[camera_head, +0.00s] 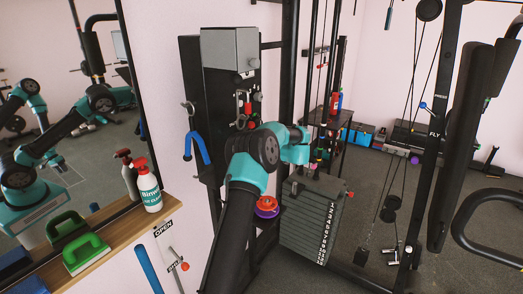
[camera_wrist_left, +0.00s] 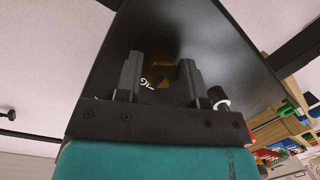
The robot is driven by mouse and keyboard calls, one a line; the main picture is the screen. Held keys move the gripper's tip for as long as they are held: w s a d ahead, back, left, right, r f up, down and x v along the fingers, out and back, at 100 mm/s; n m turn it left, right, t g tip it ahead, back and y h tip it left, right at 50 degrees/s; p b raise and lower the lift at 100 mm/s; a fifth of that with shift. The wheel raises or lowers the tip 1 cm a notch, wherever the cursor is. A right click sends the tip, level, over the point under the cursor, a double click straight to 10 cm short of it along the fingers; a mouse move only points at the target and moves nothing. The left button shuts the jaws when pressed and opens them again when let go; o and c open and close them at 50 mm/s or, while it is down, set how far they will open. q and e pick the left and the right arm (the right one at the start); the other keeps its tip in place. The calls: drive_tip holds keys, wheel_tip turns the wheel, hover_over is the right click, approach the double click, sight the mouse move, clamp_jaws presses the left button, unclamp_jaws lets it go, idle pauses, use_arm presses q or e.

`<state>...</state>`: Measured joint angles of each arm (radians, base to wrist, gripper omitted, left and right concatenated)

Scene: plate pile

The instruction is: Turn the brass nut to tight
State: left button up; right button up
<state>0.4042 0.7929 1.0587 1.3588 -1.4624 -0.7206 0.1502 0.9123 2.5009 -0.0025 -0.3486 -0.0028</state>
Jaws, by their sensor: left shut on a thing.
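In the left wrist view my left gripper (camera_wrist_left: 160,75) has its two dark fingers on either side of the brass nut (camera_wrist_left: 161,68), shut on it. The nut sits in shadow against a dark plate (camera_wrist_left: 215,50), and most of its outline is hard to make out. Part of a white marking (camera_wrist_left: 148,84) shows between the fingers; I cannot read it whole. In the head view my teal and black arm reaches up the middle, and its gripper and the nut are hidden there. My right gripper is in neither view.
A black and white knob (camera_wrist_left: 219,98) is close beside the right finger. In the head view a wooden shelf (camera_head: 120,224) holds a spray bottle (camera_head: 149,188) and a green-handled brush (camera_head: 86,252). A weight stack (camera_head: 312,217) stands right of my arm. A mirror fills the left side.

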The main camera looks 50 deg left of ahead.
use_arm(q)
drive_tip(key=o, duration=0.9)
drive_tip(key=shift+d, duration=0.1)
drive_tip(key=v, duration=1.7)
drive_tip(key=shift+d, duration=0.1)
